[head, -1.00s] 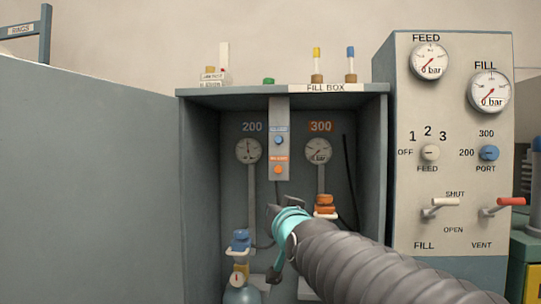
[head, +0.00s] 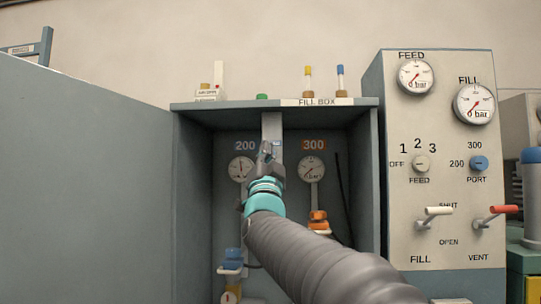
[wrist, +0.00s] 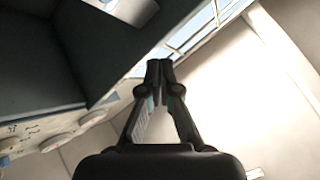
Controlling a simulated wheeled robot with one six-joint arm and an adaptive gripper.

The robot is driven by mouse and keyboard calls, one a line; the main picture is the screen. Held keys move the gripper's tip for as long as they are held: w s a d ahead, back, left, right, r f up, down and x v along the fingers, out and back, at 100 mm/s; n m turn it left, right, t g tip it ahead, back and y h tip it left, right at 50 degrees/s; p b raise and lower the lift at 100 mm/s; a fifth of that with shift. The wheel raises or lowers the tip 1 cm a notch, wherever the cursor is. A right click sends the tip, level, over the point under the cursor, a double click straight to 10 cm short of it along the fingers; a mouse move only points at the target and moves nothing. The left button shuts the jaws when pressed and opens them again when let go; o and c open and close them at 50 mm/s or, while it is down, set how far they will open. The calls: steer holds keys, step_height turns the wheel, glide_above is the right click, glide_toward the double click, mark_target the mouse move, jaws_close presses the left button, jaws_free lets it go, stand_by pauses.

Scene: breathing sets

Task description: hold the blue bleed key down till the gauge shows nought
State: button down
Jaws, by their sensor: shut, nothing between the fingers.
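I cannot tell whether the fingertips touch the key.
A blue valve (head: 233,254) and an orange valve (head: 318,220) sit low in the box. The open grey door (head: 85,180) is on the left. A panel (head: 440,130) with FEED and FILL gauges, knobs and two levers stands on the right. Small bottles stand on top.

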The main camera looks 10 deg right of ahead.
steer(key=w+d+p, duration=0.2)
steer(key=w, duration=0.6)
steer(key=shift+w+d+p, duration=0.2)
steer(key=shift+d+p, duration=0.15)
steer(key=shift+p, duration=0.05)
steer(key=shift+w+d, duration=0.1)
steer(key=shift+w, duration=0.05)
stand_by(1.1)
steer(key=shift+w+d, duration=0.1)
steer(key=shift+w, duration=0.15)
steer(key=shift+w+d, duration=0.15)
steer(key=shift+w, duration=0.4)
stand_by(4.7)
